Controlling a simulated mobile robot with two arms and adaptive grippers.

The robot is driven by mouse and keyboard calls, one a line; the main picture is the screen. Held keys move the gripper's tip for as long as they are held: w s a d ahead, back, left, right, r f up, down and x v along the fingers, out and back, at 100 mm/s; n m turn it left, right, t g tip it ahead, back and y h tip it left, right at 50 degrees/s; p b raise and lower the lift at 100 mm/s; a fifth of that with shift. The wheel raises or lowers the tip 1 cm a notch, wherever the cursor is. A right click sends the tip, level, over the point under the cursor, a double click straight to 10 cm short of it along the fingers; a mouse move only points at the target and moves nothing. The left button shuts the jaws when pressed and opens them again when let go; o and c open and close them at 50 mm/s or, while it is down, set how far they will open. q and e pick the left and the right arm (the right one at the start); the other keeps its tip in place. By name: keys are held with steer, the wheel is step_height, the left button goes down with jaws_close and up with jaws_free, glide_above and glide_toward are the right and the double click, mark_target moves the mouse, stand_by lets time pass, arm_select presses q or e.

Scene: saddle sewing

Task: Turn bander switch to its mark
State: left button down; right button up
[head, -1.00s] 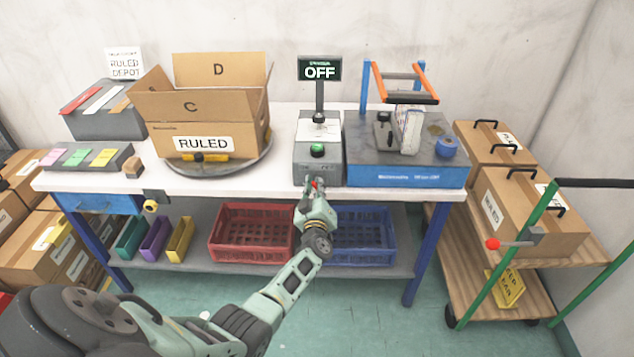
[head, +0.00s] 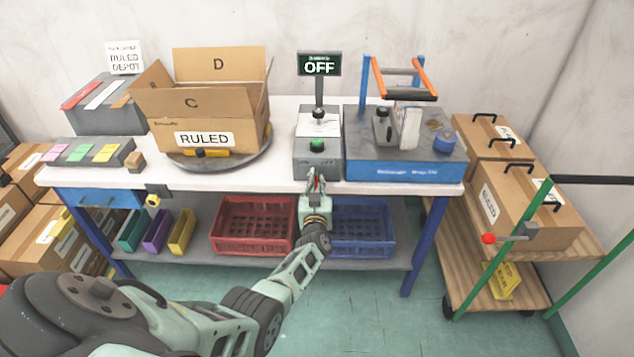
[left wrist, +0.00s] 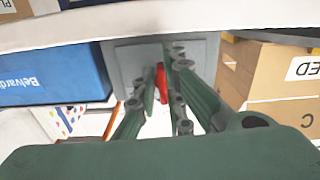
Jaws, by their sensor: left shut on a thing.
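The bander's grey control box (head: 318,163) stands on the workbench, with a green button on top and a display sign (head: 319,65) above it that reads OFF. My left gripper (head: 317,177) is at the front face of this box. In the left wrist view, the fingers (left wrist: 164,72) are closed around a red switch (left wrist: 161,83) on the grey box (left wrist: 134,62). Only a little red shows between the fingers in the head view. The switch's mark cannot be made out behind my gripper. My right gripper is out of view.
The blue bander (head: 405,172) stands right of the control box. An open carton labelled RULED (head: 204,105) sits on a turntable to its left. Red (head: 252,226) and blue (head: 362,228) crates are on the shelf below. A cart with boxes stands at right.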

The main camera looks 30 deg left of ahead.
arm_select(q)
steer(key=shift+f, duration=0.1)
steer(key=c, duration=1.8)
jaws_free()
steer(key=v, duration=1.2)
steer(key=shift+s, duration=0.1)
